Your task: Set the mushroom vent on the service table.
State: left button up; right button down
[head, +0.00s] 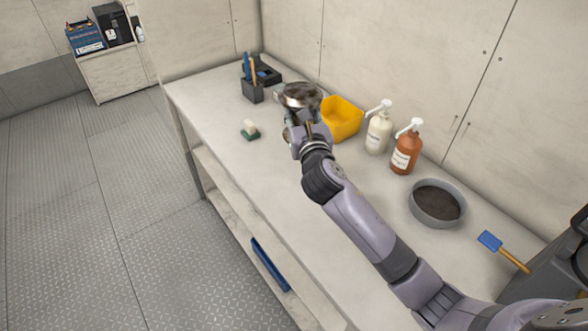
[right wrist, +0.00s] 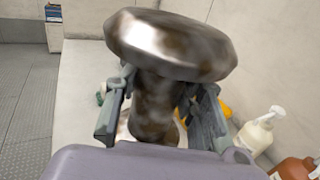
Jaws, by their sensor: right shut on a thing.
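The mushroom vent (right wrist: 168,45) is a tarnished metal piece with a wide domed cap and a narrower stem. My right gripper (right wrist: 160,105) is shut on its stem in the right wrist view, with the cap above the fingers. My left gripper is not in view.
A yellow tub (head: 342,117), a white pump bottle (head: 379,130), a brown pump bottle (head: 405,150) and a grey round pan (head: 437,203) line the wall side. A sponge (head: 249,129) and a dark tool holder (head: 252,90) stand left. The front strip is clear.

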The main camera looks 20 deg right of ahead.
jog(key=w, duration=0.1)
jog(key=w+r, duration=0.2)
jog(key=shift+d+r, duration=0.1)
jog(key=shift+d, duration=0.15)
notch_tip(320, 180, down, 5)
jog(key=shift+w+f, duration=0.1)
notch_tip(320, 180, down, 4)
jog(key=shift+f+b, duration=0.25)
jog(key=shift+b, duration=0.45)
notch_tip(320, 180, down, 10)
jog(key=b, duration=0.4)
jog(key=shift+f+b, duration=0.1)
jog(key=shift+b, duration=0.2)
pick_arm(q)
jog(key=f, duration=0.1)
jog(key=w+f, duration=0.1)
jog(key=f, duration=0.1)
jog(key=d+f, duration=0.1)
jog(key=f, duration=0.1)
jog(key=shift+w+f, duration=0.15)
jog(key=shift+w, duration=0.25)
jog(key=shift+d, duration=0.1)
